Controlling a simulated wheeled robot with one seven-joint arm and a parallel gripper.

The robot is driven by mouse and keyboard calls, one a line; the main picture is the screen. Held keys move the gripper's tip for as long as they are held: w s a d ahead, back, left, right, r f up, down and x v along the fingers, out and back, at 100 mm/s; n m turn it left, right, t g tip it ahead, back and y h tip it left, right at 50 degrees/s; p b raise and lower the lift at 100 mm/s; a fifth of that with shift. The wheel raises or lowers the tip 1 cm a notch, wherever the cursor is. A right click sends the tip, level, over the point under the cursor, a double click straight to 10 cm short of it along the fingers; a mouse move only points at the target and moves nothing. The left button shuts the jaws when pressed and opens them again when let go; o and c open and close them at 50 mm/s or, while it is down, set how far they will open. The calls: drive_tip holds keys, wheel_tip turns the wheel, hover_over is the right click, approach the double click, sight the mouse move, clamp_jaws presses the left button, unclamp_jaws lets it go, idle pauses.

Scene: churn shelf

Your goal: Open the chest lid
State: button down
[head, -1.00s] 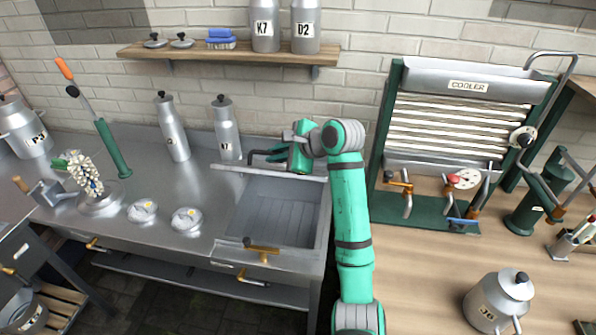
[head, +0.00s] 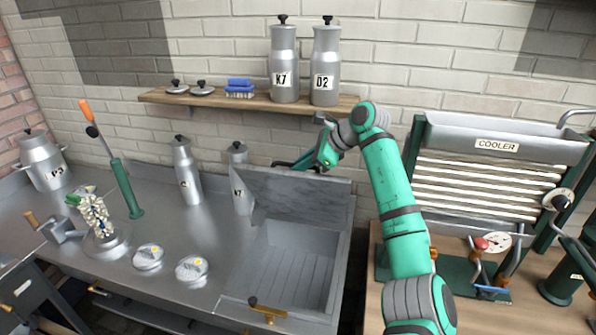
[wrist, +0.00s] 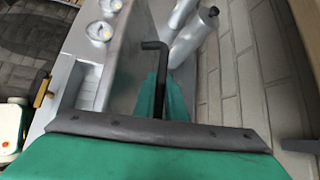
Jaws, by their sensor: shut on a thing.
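The chest (head: 342,250) is a metal basin set into the steel counter, and its inside is exposed. Its grey lid (head: 290,195) stands raised along the back edge, with its inner face toward me. The lid also shows as a grey panel in the wrist view (wrist: 128,85). My gripper (head: 298,166) is at the lid's top edge, partly hidden behind it. In the wrist view my green fingers (wrist: 162,95) are shut on a dark bent lid handle (wrist: 153,46).
Bottles (head: 186,170) stand left of the lid. Two round lids (head: 192,268) lie on the counter. A wall shelf (head: 200,98) with cans K7 (head: 284,65) and D2 (head: 325,65) is above. The cooler (head: 490,165) stands to the right.

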drive_tip(key=shift+w, duration=0.2)
drive_tip(key=shift+f, duration=0.1)
drive_tip(key=shift+a, duration=0.3)
drive_tip(key=c, duration=1.8)
unclamp_jaws()
drive_tip(key=shift+a, duration=0.15)
drive_tip(key=shift+d, duration=0.35)
drive_tip(key=shift+s+d, duration=0.1)
drive_tip(key=shift+d, duration=0.15)
drive_tip(key=v, duration=1)
drive_tip(key=shift+d+r, duration=0.2)
drive_tip(key=shift+r, duration=0.15)
drive_tip(key=shift+c, duration=0.3)
